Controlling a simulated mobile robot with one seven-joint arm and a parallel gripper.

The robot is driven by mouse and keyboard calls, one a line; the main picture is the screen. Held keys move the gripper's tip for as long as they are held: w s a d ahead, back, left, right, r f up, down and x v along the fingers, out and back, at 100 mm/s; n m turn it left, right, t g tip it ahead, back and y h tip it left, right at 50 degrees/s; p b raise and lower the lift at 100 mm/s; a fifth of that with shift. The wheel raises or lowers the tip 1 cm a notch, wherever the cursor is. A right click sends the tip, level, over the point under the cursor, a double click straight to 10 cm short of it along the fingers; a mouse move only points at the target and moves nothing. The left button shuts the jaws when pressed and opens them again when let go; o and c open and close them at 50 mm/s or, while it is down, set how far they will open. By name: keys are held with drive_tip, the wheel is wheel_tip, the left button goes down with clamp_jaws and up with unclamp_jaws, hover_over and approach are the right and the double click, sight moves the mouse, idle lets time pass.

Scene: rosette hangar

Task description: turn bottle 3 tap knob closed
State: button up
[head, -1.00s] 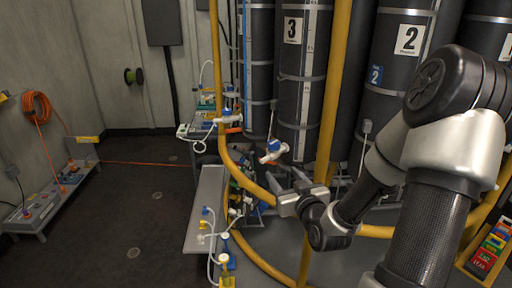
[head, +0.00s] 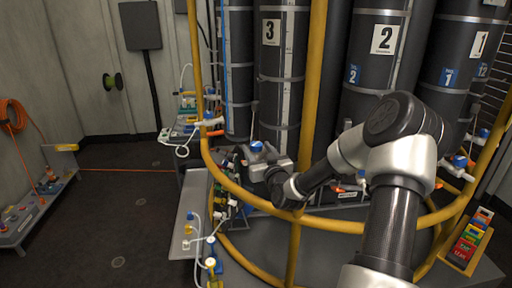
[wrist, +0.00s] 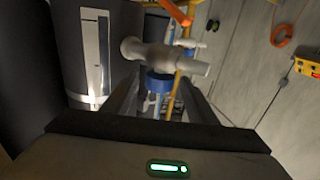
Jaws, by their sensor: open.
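Bottle 3 (head: 280,95) is a tall dark cylinder with a white label "3" in the head view. Its tap knob (head: 257,146) is blue and shows just above and behind my gripper (head: 262,163). In the wrist view the blue knob (wrist: 158,83) lies under a pale tap body (wrist: 165,56), between the open fingers of my gripper (wrist: 160,92) or just past their tips. I cannot tell whether the fingers touch it. The tap body lies across the view, slightly tilted. The fingers hold nothing that I can see. My wrist hides the lower tap in the head view.
A yellow rail (head: 330,223) curves around the bottles, with a yellow upright (head: 313,90) right of bottle 3. Bottle 2 (head: 375,75) stands to the right. A grey bench (head: 190,215) with taps and tubes stands at the left. The floor (head: 120,215) beyond it is mostly clear.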

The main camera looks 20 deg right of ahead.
drive_tip(key=shift+w+d, duration=0.1)
drive_tip(key=shift+w, duration=1)
drive_tip(key=c, duration=1.1)
drive_tip(key=shift+o, duration=0.2)
